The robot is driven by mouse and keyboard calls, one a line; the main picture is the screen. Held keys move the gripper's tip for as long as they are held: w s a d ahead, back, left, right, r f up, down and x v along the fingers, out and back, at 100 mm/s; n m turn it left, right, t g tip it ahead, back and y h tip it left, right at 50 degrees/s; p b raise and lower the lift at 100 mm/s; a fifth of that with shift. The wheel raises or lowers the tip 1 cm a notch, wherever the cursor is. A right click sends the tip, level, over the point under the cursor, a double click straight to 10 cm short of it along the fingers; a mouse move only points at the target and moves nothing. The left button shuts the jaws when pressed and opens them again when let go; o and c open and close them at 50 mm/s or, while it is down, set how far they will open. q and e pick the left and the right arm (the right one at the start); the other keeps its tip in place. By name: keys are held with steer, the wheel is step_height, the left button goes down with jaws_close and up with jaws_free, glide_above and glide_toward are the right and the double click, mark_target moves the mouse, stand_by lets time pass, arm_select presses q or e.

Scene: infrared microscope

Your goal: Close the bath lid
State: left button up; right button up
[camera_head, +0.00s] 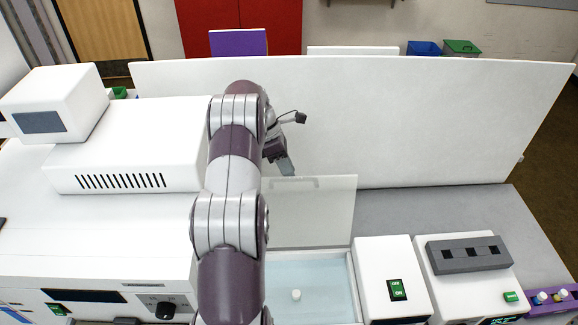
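The bath lid (322,218) is a clear, pale panel standing raised at the back of the bath, with a handle (296,183) near its top edge. The bath (335,310) is an open basin with a pale blue inside. A small white piece (296,295) is in the basin. My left gripper (287,168) is just above the lid's top edge, near the handle, with its fingers pointing down. I cannot tell whether it touches the lid or whether its fingers are apart. My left arm hides the left part of the bath and lid. My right gripper is not in view.
A white box with a green switch (397,289) and a white unit with a dark grey block (468,254) stand right of the bath. A large white instrument (130,230) is on the left. A tall white panel (430,125) closes the back. Grey bench behind the units is clear.

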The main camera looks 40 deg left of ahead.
arm_select(q)
steer(key=shift+w+d+f, duration=0.1)
steer(key=shift+d+f, duration=0.2)
steer(key=shift+f, duration=0.15)
steer(key=shift+c, duration=0.3)
jaws_close()
